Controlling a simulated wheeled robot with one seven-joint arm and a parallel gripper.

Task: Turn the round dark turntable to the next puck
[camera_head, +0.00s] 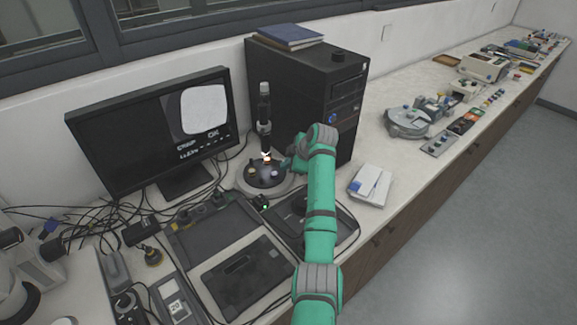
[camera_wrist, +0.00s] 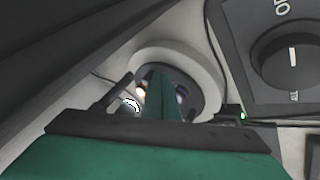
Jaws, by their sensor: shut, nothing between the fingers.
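The round dark turntable (camera_head: 264,176) sits in a pale round base (camera_head: 243,186) below a black upright scope (camera_head: 264,108). Small pucks rest on it, one yellowish (camera_head: 251,172) and one pale bluish (camera_head: 275,173), with a bright lit spot near its back. My gripper (camera_head: 285,164) is at the turntable's right side in the head view. In the wrist view my gripper (camera_wrist: 160,78) is shut and empty, with its fingers over the turntable (camera_wrist: 202,94) and hiding its middle. I cannot tell whether the fingertips touch it.
A monitor (camera_head: 150,125) stands left of the scope and a black computer case (camera_head: 310,90) stands behind my arm. Dark trays (camera_head: 215,238) and cables lie in front. A white box (camera_head: 370,184) is at the right. In the wrist view a panel with a knob (camera_wrist: 288,55) is at the right.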

